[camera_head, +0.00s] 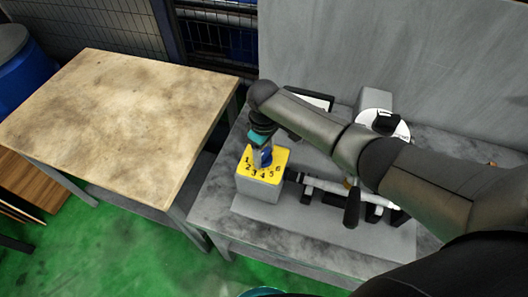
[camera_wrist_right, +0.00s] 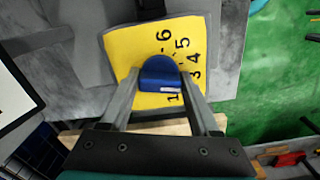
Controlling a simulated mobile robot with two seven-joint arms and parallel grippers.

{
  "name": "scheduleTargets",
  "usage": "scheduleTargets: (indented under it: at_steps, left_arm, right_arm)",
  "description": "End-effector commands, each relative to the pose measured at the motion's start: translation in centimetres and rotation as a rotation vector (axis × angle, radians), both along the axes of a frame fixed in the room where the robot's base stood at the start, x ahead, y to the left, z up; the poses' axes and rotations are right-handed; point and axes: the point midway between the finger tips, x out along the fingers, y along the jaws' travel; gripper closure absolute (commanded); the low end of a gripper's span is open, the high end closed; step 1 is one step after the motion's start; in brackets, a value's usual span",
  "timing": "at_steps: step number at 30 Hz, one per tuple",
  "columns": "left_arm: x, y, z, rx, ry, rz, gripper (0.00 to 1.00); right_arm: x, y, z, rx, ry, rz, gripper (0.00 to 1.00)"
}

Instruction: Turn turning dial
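The turning dial is a blue knob (camera_wrist_right: 160,72) on a yellow face (camera_wrist_right: 125,50) with black numbers around it. In the head view, the yellow face (camera_head: 283,158) tops a grey box on the machine, and the dial (camera_head: 266,158) shows partly behind my gripper. My right gripper (camera_head: 262,153) reaches down over the dial. In the right wrist view, the fingers of my right gripper (camera_wrist_right: 161,85) stand apart, one on each side of the knob. The knob nearly fills the gap; whether the fingers press on it cannot be told. My left gripper is not in view.
The grey grinder table (camera_head: 225,205) carries a machine with a white disc (camera_head: 384,124) and a black lever (camera_head: 352,207) right of the box. A worn wooden table (camera_head: 115,115) stands to the left, its top bare. Green floor (camera_head: 130,245) shows in front.

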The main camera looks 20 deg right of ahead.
Motion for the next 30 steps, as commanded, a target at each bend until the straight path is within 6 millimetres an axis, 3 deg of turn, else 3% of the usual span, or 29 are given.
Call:
scheduleTargets:
  at_steps: [2, 14, 23, 30]
  left_arm:
    - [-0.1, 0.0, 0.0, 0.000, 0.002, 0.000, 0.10]
    - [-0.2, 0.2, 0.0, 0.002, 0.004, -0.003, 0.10]
    - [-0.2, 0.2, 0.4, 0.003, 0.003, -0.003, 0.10]
    - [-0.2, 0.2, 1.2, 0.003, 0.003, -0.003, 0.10]
  right_arm:
    - [0.0, 0.0, 0.0, 0.001, 0.001, 0.000, 0.49]
    - [0.0, 0.0, 0.0, 0.001, 0.001, 0.000, 0.93]
    - [0.0, 0.0, 0.1, 0.001, 0.002, 0.049, 0.93]
    - [0.0, 0.0, 0.2, 0.001, 0.002, 0.193, 0.93]
